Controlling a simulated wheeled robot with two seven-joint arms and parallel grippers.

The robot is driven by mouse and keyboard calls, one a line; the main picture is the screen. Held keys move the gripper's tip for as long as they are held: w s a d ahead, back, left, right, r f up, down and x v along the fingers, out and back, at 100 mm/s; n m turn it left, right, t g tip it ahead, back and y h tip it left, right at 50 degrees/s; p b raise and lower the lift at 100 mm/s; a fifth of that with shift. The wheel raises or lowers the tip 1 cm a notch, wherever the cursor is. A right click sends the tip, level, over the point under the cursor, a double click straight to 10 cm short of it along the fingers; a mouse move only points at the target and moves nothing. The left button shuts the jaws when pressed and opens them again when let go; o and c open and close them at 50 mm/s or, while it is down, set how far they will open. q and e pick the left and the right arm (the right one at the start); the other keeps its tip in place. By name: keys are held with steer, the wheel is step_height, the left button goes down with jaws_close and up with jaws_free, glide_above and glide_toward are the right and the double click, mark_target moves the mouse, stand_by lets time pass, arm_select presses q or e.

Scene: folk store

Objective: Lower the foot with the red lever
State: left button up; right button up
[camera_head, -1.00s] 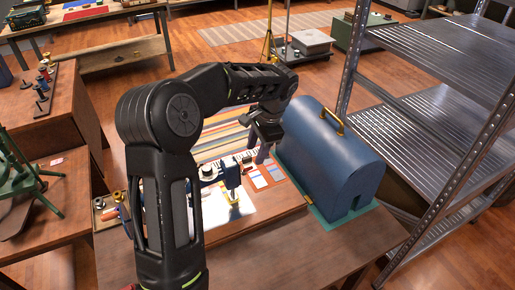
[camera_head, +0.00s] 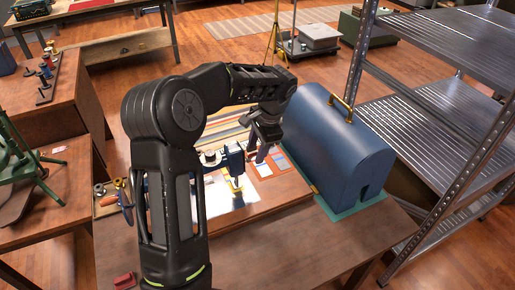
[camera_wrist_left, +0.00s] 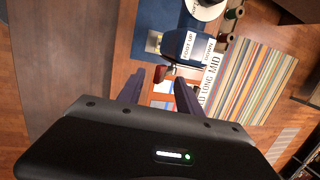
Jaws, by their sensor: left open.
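A blue sewing machine (camera_head: 234,160) stands on the wooden table, its head just left of my left gripper (camera_head: 260,147). In the left wrist view, the machine (camera_wrist_left: 183,45) carries white labels reading "FOOT UP" and "DOWN". The small red lever (camera_wrist_left: 167,72) sticks out by the labels, near my left fingertips (camera_wrist_left: 159,78). The fingers are apart, with a gap between them and nothing clearly held. I cannot tell whether a finger touches the lever. The foot itself is hard to make out. My right gripper is not in view.
A blue domed case (camera_head: 340,140) with a brass handle stands close right of my left gripper. Metal shelving (camera_head: 430,110) is further right. A striped cloth (camera_wrist_left: 250,85) lies beside the machine. A small red object (camera_head: 124,280) is at the table's near left. The front tabletop is mostly clear.

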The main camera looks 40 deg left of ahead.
arm_select(q)
steer(key=shift+f, duration=0.25)
steer(key=shift+a+r, duration=0.1)
steer(key=shift+a, duration=0.05)
